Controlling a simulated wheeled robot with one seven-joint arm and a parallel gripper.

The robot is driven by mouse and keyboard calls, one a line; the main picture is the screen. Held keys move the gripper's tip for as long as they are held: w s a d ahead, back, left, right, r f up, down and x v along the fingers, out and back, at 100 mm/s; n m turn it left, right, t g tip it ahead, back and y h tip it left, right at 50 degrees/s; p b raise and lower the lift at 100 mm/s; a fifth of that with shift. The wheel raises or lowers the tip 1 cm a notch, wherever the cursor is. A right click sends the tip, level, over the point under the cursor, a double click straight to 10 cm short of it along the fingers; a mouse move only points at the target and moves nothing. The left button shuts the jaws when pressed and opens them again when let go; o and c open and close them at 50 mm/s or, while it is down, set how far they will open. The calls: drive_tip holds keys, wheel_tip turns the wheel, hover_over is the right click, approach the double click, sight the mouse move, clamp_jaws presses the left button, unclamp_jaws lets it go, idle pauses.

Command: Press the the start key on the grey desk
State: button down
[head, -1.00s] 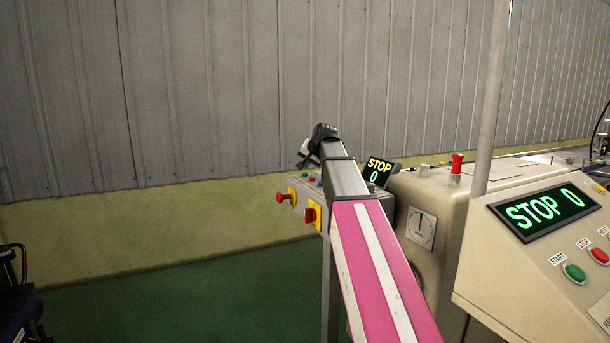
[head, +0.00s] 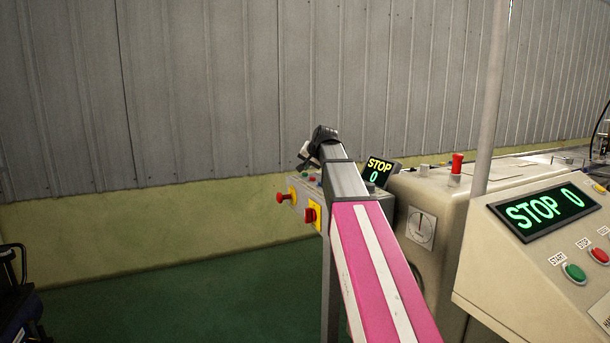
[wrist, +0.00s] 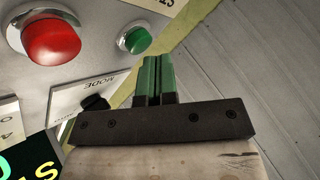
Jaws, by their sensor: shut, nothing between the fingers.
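The grey desk (head: 340,204) is a small grey control box on a post, left of the larger beige machine. In the wrist view its panel (wrist: 105,12) carries a green button (wrist: 137,40), with a label at the top edge partly cut off. A larger red button (wrist: 52,38) sits to its left. My gripper (wrist: 152,58) is shut and empty, with its green fingertips right beside the green button's lower edge; I cannot tell whether they touch it. In the head view my gripper (head: 306,154) is over the desk's top, and my arm hides part of the desk.
A black mode knob (wrist: 95,103) is close to my fingers.

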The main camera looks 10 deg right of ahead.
drive_tip(key=shift+f, duration=0.45)
idle(0.7)
drive_tip(key=shift+r, duration=0.85)
drive_tip(key=shift+r, duration=0.15)
drive_tip(key=shift+r, duration=2.4)
